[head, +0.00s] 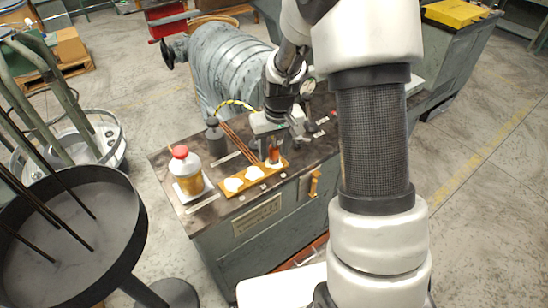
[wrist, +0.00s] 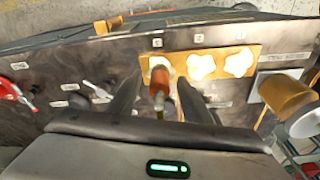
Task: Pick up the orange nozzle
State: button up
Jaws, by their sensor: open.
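The orange nozzle (head: 274,152) stands upright at the right end of a yellow-orange holder strip (head: 232,193) on the bench in the head view. In the wrist view the nozzle (wrist: 159,88) is between the two dark fingers of my gripper (wrist: 159,80), with a visible gap on each side. My gripper (head: 284,137) is open and reaches down over the nozzle from behind in the head view. The nozzle's lower end is hard to make out.
Small switches (wrist: 98,90) are left of the nozzle in the wrist view. The bench front edge is close.

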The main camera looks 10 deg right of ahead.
aim_at(274, 147)
jog(key=shift+w+f, duration=0.15)
jog(key=shift+f, duration=0.75)
grip_shut()
jog(key=shift+r, duration=0.1)
notch_tip(274, 147, up, 12)
jog(key=p, duration=0.3)
jog(key=shift+r, duration=0.15)
